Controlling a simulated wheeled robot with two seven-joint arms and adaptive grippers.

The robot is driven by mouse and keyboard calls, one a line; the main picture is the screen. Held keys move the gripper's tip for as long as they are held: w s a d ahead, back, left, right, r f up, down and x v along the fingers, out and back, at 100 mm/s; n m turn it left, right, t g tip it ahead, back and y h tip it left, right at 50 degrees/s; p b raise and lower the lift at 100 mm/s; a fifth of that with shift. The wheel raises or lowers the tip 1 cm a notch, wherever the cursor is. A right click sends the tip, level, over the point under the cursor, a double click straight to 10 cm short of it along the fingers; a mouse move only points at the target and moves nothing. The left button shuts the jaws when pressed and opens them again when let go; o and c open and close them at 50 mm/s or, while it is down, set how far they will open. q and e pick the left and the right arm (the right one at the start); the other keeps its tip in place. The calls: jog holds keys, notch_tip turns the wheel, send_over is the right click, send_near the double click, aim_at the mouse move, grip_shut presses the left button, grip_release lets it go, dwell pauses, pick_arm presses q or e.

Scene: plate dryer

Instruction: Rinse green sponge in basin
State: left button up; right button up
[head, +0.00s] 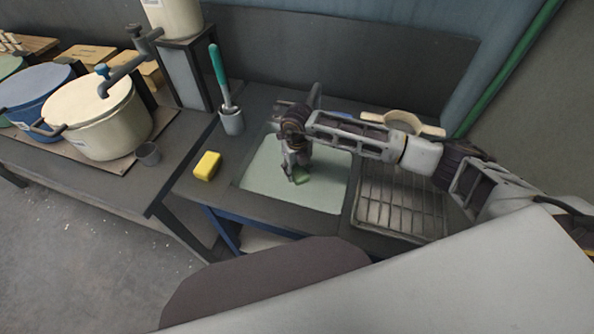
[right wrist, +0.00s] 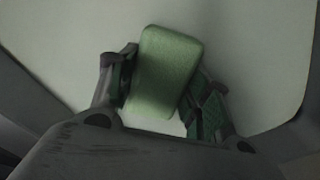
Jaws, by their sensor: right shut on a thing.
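The green sponge (right wrist: 165,72) is between the two fingers of my right gripper (right wrist: 163,88) in the right wrist view, and the gripper is shut on it. In the head view, the right gripper (head: 296,176) points down into the pale basin (head: 262,172), and a small green edge of the sponge (head: 303,179) shows at its fingertips. The pale basin floor (right wrist: 75,45) lies behind the sponge in the wrist view. I cannot tell whether the sponge touches it. My left gripper is not in view.
A yellow sponge (head: 207,166) lies on the counter left of the basin. A cup with a teal-handled brush (head: 219,66) stands behind it. A metal drying rack (head: 400,208) is right of the basin, below my right arm. Large pots (head: 112,128) stand on the left table.

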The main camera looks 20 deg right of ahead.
jog(key=shift+r, duration=0.6)
jog(key=shift+r+p, duration=0.8)
jog(key=shift+r, duration=0.15)
jog(key=shift+r+p, duration=0.8)
jog(key=shift+r, duration=0.5)
jog(key=shift+r+p, duration=0.45)
jog(key=shift+r, duration=0.45)
jog(key=shift+r+p, duration=0.75)
jog(key=shift+r, duration=0.6)
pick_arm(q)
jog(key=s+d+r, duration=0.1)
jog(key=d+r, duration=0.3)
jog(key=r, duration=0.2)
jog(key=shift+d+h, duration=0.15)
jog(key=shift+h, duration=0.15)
pick_arm(e)
jog(key=shift+r, duration=0.5)
